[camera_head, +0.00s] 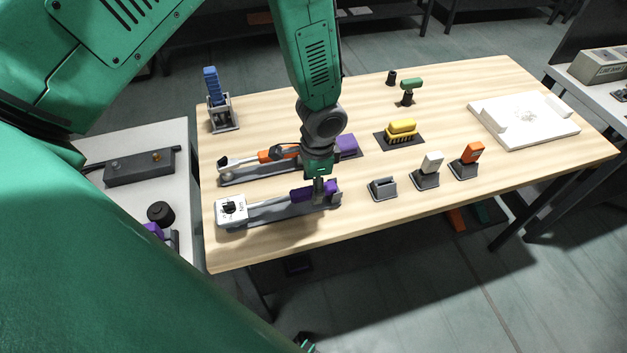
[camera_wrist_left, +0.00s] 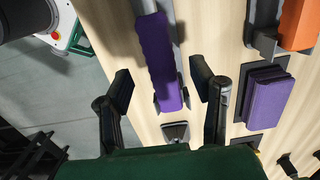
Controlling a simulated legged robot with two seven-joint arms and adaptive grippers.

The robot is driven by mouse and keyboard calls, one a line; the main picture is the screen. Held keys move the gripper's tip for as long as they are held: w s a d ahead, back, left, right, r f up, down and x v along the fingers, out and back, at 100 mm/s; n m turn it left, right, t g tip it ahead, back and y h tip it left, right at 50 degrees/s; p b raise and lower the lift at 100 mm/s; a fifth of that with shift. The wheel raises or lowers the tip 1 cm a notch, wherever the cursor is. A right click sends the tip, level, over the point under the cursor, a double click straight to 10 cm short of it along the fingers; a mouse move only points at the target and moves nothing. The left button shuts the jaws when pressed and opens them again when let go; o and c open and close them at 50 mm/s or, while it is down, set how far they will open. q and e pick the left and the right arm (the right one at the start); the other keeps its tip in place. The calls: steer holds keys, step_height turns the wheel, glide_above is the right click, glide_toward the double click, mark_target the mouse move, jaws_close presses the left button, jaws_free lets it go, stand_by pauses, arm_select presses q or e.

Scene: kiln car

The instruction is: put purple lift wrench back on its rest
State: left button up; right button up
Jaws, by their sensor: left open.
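The purple lift wrench (camera_head: 300,194) lies along a long grey rest (camera_head: 275,214) at the table's near left. Its pale head with a dark dial (camera_head: 232,209) is at the left end and its purple handle points right. In the left wrist view the purple handle (camera_wrist_left: 157,60) lies slightly askew beside the grey rail of the rest (camera_wrist_left: 178,25). My left gripper (camera_head: 318,190) is over the handle, pointing down. In the wrist view its fingers (camera_wrist_left: 160,90) are open, one on each side of the handle, with gaps. My right gripper is not in view.
An orange-handled tool (camera_head: 275,154) lies on a parallel rest just behind. A purple block (camera_head: 347,146) sits beside it. A yellow brush (camera_head: 402,127), small grey holders (camera_head: 382,188) and a white tray (camera_head: 525,120) are further right. The table's front edge is close.

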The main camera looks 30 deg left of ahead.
arm_select(q)
steer(key=shift+r+p, duration=1.95)
steer(key=shift+r, duration=0.4)
steer(key=shift+w+r, duration=0.1)
steer(key=shift+r, duration=0.2)
step_height(320, 180, up, 11)
steer(key=shift+w+d, duration=0.25)
steer(key=shift+d, duration=0.15)
steer(key=shift+r, duration=0.1)
